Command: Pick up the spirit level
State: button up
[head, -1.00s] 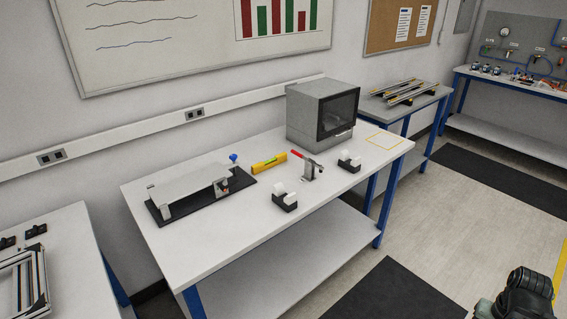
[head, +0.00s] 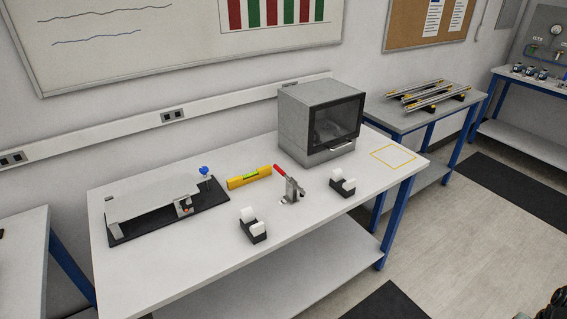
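The spirit level (head: 249,178) is yellow with a green vial. It lies on the white table (head: 185,255), between the black-based fixture with a blue knob and the grey box-shaped machine. A red-handled clamp stands just to its right and nearer to me. Nothing covers the level. My gripper is not in view; only a dark piece shows at the bottom right corner, and I cannot tell what part it is.
The grey machine (head: 320,122) stands at the table's back. The red-handled clamp (head: 291,188) and two black holders with white rolls (head: 253,225) (head: 342,183) stand nearby. The fixture (head: 165,207) takes up the left. A yellow outlined square (head: 393,157) is empty at the right.

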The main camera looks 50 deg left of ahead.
aim_at(239, 181)
jog(key=u, duration=0.05)
jog(key=i, duration=1.65)
jog(key=u, duration=4.35)
jog(key=i, duration=0.95)
